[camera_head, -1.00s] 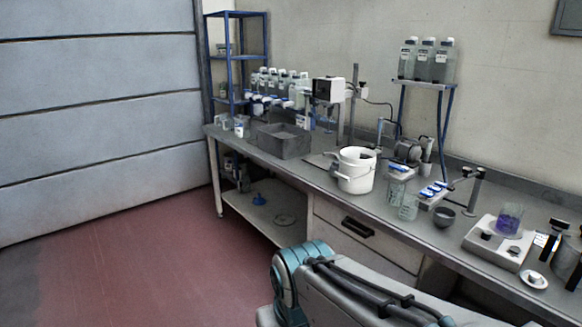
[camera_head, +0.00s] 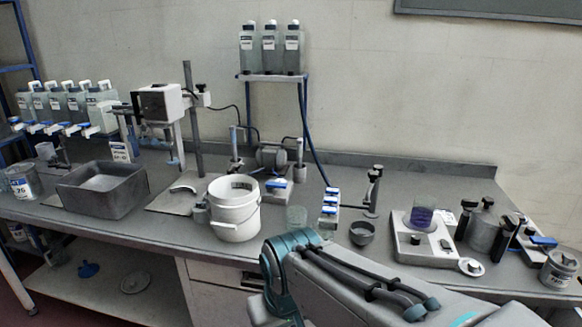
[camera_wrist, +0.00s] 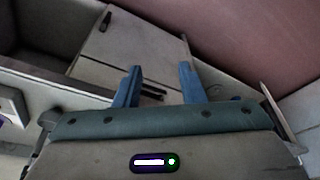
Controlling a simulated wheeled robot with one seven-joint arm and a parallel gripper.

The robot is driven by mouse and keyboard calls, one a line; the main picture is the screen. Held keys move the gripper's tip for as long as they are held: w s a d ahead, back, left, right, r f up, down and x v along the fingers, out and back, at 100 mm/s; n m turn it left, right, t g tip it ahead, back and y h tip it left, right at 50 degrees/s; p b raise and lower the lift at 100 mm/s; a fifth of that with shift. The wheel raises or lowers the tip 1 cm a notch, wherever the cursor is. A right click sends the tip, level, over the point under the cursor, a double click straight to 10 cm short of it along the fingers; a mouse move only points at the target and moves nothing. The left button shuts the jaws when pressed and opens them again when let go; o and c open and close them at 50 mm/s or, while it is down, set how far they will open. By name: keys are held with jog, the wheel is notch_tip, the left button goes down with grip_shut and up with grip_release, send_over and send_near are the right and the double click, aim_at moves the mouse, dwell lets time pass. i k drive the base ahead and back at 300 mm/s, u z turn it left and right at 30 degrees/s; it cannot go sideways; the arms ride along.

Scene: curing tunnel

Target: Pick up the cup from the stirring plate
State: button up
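The cup (camera_head: 420,216) is a clear vessel with purple contents. It stands upright on the stirring plate (camera_head: 411,250), a pale box with knobs on the right part of the bench. My gripper (camera_wrist: 160,83) shows in the wrist view with its two blue fingers apart and nothing between them. Beyond the fingers are drawer or cabinet fronts and the red floor. In the head view my arm reaches across the lower right, in front of the bench, and the gripper itself is not visible there. The cup cannot be made out in the wrist view.
On the bench (camera_head: 110,232), a white bucket (camera_head: 236,222), a dark bowl (camera_head: 362,233) and a blue-capped vial rack (camera_head: 329,208) stand left of the plate. A small white dish (camera_head: 471,267) and black-handled clamps (camera_head: 487,203) are close on its right. A grey tub (camera_head: 103,200) is further left.

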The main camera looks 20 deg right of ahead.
aim_at(424, 206)
jog(key=z, duration=0.9)
jog(key=i, duration=0.85)
jog(key=z, duration=0.65)
